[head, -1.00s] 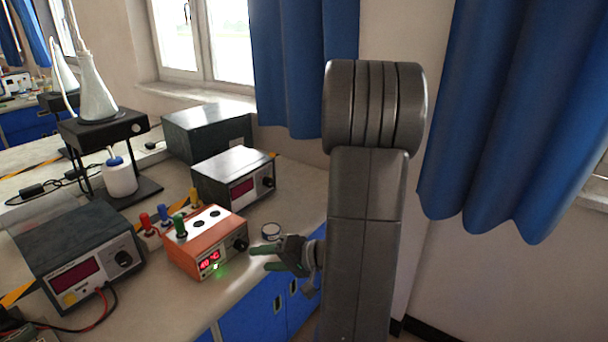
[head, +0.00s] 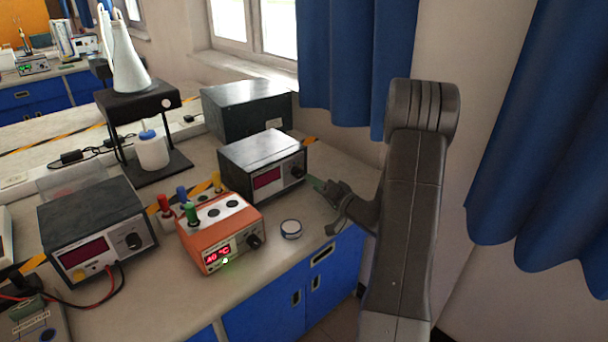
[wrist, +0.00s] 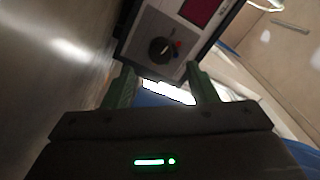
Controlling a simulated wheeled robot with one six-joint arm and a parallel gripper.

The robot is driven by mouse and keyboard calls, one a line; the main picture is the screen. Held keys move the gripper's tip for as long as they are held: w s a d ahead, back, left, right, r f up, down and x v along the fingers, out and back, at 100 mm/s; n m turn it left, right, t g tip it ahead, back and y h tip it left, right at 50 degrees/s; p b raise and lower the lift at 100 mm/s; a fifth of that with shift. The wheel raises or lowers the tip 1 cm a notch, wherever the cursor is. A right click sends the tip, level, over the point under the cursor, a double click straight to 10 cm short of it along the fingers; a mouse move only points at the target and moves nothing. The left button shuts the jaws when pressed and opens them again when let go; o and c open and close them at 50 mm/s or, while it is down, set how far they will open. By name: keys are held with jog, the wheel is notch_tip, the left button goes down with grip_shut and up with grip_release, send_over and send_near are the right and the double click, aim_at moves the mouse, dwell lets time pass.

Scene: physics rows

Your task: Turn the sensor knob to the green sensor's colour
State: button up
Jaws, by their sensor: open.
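An orange box (head: 248,222) with a lit red readout stands on the bench, with a black knob (head: 254,241) on its front. The green sensor (head: 191,213) stands upright at its left end. Blue (head: 182,196), yellow (head: 217,182) and red (head: 164,206) ones stand behind and beside it. My gripper (head: 314,184) is open and empty, apart from a grey box (head: 262,150) behind the orange one. In the wrist view, a dark knob (wrist: 161,49) with a red mark at its right lies beyond my open fingers (wrist: 160,76). I cannot tell its colour setting.
Another grey box (head: 92,222) with leads is at the left. A stand with a bottle (head: 152,151) is behind. Blue curtains (head: 345,70) hang at the right wall.

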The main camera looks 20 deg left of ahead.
aim_at(300, 175)
jog(key=x, duration=0.6)
jog(key=shift+a+p, duration=0.1)
jog(key=shift+p, duration=0.3)
jog(key=shift+c, duration=0.4)
jog(key=c, duration=0.9)
